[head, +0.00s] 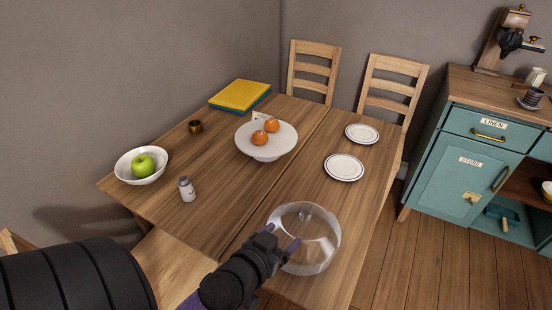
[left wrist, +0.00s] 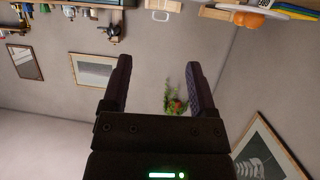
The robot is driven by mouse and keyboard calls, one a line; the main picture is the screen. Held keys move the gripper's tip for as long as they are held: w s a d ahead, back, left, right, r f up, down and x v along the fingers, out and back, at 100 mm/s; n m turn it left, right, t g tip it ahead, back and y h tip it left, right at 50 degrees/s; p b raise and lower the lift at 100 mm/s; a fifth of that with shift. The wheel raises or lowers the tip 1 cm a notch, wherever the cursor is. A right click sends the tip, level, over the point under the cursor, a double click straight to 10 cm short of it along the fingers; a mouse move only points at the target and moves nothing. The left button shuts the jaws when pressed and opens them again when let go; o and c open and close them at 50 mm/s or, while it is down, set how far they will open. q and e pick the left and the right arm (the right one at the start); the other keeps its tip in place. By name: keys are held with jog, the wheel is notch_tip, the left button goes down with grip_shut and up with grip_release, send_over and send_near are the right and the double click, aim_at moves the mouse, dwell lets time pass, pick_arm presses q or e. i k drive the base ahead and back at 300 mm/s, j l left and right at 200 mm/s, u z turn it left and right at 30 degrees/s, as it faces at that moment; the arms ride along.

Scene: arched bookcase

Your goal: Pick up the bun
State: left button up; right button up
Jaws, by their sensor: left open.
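I cannot make out a bun in either view. A clear glass bowl or dome (head: 318,222) sits near the front edge of the wooden table; I see no bun in it, and its lower left is partly hidden by my gripper. My left gripper (head: 282,238) is in front of the glass in the head view, with its fingers apart and nothing between them. In the left wrist view the left gripper (left wrist: 158,62) is also open and empty, with the wall behind. I cannot tell whether it touches the glass. My right gripper is not in view.
The table (head: 240,195) holds a white stand (head: 266,151) with two oranges (head: 272,125), a bowl (head: 130,177) with a green apple (head: 143,165), a shaker (head: 187,189), a brown cup (head: 196,126), books (head: 239,95) and two plates (head: 344,167). A teal cabinet (head: 470,185) stands right.

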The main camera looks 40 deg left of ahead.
aim_at(271, 125)
jog(key=u, duration=1.4)
